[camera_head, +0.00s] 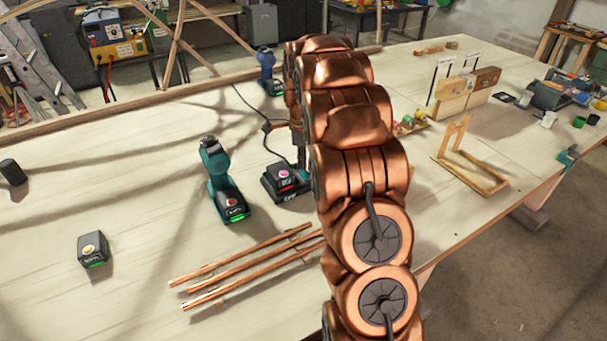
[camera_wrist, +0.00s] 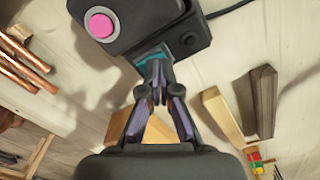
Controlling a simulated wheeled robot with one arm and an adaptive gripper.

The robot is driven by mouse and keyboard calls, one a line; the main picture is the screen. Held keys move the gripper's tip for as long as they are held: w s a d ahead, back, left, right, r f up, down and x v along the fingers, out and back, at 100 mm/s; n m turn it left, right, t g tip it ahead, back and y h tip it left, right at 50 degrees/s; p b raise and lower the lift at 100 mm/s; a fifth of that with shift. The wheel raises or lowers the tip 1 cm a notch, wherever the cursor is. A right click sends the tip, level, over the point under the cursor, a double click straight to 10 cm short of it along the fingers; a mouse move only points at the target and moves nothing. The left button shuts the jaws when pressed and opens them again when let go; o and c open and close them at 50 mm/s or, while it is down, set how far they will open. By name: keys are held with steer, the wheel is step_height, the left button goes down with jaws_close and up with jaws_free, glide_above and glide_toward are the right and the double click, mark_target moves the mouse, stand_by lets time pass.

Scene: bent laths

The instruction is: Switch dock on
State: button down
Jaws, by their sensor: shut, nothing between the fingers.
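The dock (camera_head: 283,186) is a dark unit on the table, with a black block bearing a pink button (camera_head: 284,174) on it. In the wrist view the dock (camera_wrist: 192,42) fills the upper middle, with the pink button (camera_wrist: 101,25) at upper left. A small round dark part (camera_wrist: 190,39) shows on the dock's casing; whether it is the switch, and its position, I cannot tell. My gripper (camera_wrist: 155,72) is shut and empty, its tips over the dock's near edge beside a teal patch. Whether they touch it is unclear. In the head view my arm largely hides the gripper.
Copper-coloured laths (camera_head: 245,267) lie in front. A black cable (camera_head: 252,108) runs behind the dock. A wooden frame (camera_head: 470,168) lies at right.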

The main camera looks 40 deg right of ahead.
mark_target(302, 172)
steer(key=shift+f+b, duration=0.35)
steer(key=shift+f, duration=0.5)
stand_by(0.6)
steer(key=shift+r, duration=0.1)
steer(key=shift+r+p, duration=0.4)
steer(key=shift+r, duration=3)
steer(key=shift+a, duration=0.1)
